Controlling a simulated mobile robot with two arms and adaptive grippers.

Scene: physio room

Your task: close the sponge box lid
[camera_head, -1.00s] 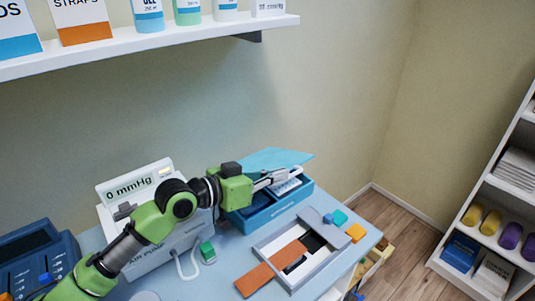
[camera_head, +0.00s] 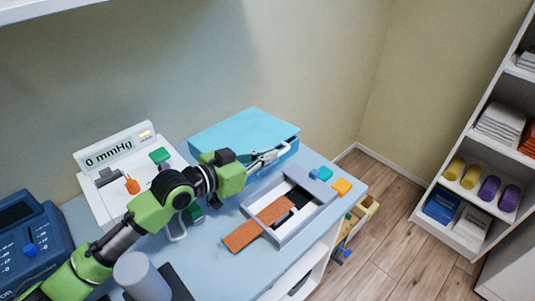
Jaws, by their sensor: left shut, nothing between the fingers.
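The sponge box (camera_head: 291,154) stands at the back of the blue table against the wall, mostly hidden by its lid and my left arm. Its light blue lid (camera_head: 245,131) lies over the box top, low and nearly flat. I cannot tell whether a small gap is left under its front edge. My left gripper (camera_head: 284,151) is shut and empty, at the front right edge of the lid. The tips look close to or touching the lid and box edge. My right gripper is not in view.
A grey-white tray (camera_head: 313,224) with an orange-brown strip (camera_head: 243,236) stands just in front of the box. Small blue, teal and orange blocks (camera_head: 342,187) lie beside it. A shelf (camera_head: 447,200) stands right.

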